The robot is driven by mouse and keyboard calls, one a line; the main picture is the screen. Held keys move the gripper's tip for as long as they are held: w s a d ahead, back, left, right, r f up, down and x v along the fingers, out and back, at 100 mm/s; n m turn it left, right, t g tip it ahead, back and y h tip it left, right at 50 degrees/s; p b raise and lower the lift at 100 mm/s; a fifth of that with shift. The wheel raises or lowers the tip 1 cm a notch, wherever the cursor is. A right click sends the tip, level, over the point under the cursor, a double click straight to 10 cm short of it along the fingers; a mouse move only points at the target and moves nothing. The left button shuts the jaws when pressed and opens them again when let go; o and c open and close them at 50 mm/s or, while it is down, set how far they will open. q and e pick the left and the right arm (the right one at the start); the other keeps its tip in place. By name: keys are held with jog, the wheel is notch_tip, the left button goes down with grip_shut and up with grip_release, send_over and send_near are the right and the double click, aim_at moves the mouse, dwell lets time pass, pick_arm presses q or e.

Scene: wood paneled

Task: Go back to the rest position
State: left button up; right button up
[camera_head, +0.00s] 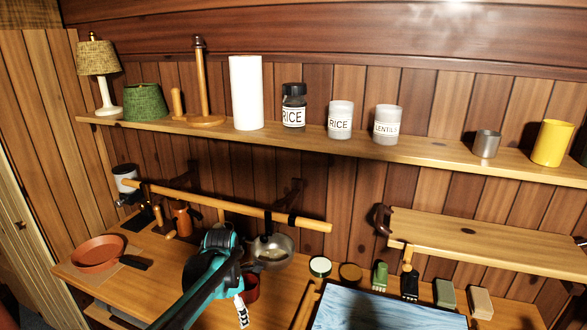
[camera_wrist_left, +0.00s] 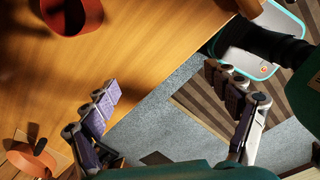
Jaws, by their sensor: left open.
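The fingers hang over the counter's edge, with grey floor beyond. My right gripper is in neither view.
A red pot (camera_head: 251,288) is beside my left arm, and it seems to show in the left wrist view (camera_wrist_left: 72,18). A steel pan (camera_head: 281,251) hangs from a wooden rail (camera_head: 310,224). A terracotta pan (camera_head: 97,252) sits at left. A shelf (camera_head: 400,150) with jars runs above.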

pick_arm(q)
jog(key=s+a+m+t+b, duration=0.1)
jog(key=s+m+t+b, duration=0.4)
jog(key=s+m, duration=1.7)
jog(key=m+t, duration=0.1)
jog(key=m, duration=0.2)
jog(key=shift+s+a, duration=0.15)
jog(key=shift+s, duration=0.15)
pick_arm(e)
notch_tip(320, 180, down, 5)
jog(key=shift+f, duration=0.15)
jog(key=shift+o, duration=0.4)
